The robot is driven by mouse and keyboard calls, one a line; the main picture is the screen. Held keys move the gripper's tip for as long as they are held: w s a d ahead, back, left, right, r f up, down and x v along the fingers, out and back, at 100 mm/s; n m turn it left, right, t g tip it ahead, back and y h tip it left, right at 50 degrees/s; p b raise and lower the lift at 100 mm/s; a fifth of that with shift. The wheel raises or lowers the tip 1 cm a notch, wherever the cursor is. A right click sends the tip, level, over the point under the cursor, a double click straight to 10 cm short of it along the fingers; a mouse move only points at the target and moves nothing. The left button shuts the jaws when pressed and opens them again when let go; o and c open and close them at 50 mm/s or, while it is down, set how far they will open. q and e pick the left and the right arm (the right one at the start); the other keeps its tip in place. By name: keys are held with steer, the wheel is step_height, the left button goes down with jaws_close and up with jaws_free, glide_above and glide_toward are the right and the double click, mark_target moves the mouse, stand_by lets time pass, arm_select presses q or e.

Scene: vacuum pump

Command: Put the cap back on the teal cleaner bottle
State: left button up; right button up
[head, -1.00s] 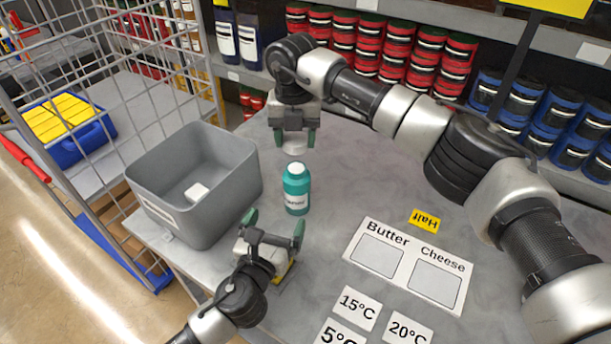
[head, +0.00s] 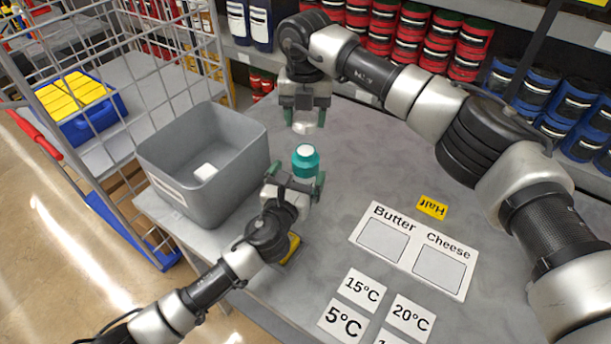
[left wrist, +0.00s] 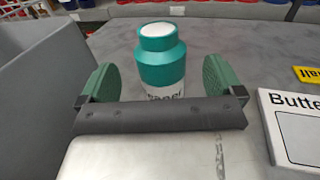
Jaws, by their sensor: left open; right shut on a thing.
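The teal cleaner bottle (head: 305,159) stands upright on the grey table, with a white round top; its label is partly hidden behind my left gripper. It also shows in the left wrist view (left wrist: 162,66), between and slightly beyond the two green finger pads. My left gripper (head: 296,177) is open around the near side of the bottle; I cannot tell whether a pad touches it. The cap is held apart from the bottle.
A grey bin (head: 204,200) with a small white block (head: 205,171) inside stands left of the bottle. A yellow item (head: 290,248) lies partly under my left arm. A Butter/Cheese card (head: 412,250) and temperature cards lie to the right. A wire cage (head: 130,100) stands at left.

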mark_target(301, 169)
arm_select(q)
steer(key=shift+x, duration=2.1)
steer(key=c, duration=1.4)
steer(key=shift+o, duration=0.2)
arm_select(e)
steer(key=shift+f, duration=2.5)
steer(key=shift+f, duration=0.9)
steer(key=shift+f, duration=0.5)
arm_select(q)
jaws_close()
arm_select(e)
steer(key=o, duration=0.9)
